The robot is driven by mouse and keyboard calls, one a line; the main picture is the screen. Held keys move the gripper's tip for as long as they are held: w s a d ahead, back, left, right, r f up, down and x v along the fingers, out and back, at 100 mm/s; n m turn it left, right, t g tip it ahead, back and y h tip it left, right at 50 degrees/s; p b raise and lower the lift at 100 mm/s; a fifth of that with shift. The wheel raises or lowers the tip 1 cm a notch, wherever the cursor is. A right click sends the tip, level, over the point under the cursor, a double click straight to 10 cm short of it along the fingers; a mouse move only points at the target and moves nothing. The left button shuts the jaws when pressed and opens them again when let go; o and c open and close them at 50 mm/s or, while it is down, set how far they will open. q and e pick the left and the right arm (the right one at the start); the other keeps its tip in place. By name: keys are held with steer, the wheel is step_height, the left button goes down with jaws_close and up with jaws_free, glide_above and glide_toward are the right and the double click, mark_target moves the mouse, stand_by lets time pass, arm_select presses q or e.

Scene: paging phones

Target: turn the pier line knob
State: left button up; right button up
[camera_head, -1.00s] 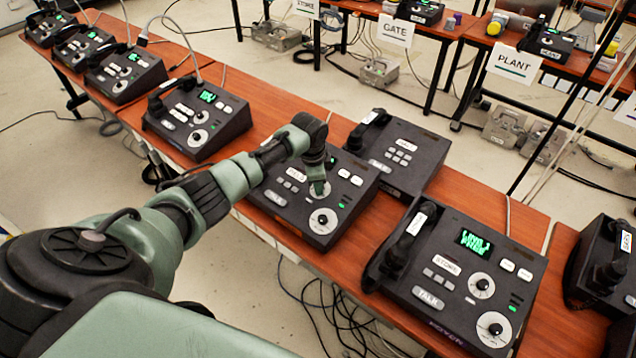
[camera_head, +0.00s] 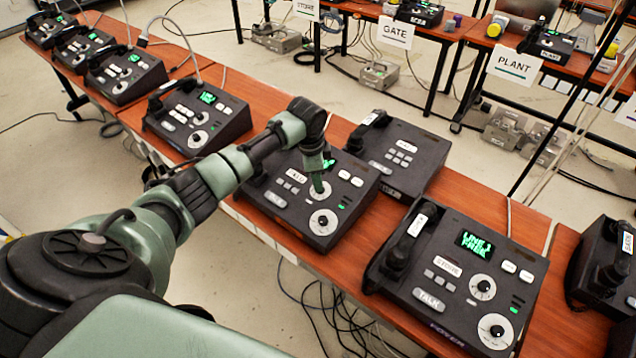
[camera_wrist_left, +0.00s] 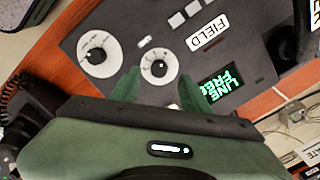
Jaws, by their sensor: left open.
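My left gripper (camera_head: 318,188) is over the upper dial of the dark paging phone (camera_head: 270,198) at the middle of the near table. In the left wrist view my left gripper (camera_wrist_left: 161,82) is open. Its two green fingers flank the near part of the white dial with a small black knob (camera_wrist_left: 157,68). Contact with the knob cannot be told. A label reading FIELD (camera_wrist_left: 209,32) and a green lit screen (camera_wrist_left: 223,88) are on this phone. I cannot read the word PIER on any phone. My right gripper is not in view.
A second, larger knob (camera_wrist_left: 97,57) sits beside the first. Another phone (camera_head: 403,153) stands close behind. A phone marked STORE (camera_head: 455,275) stands to the right. More phones line the table at left. Cables hang below the table's front edge.

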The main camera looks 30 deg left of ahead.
arm_select(q)
steer(key=shift+s+r, duration=0.15)
steer(key=shift+r, duration=0.65)
steer(key=shift+s+r, duration=0.15)
steer(key=shift+r, duration=0.65)
steer(key=shift+d+f, duration=0.1)
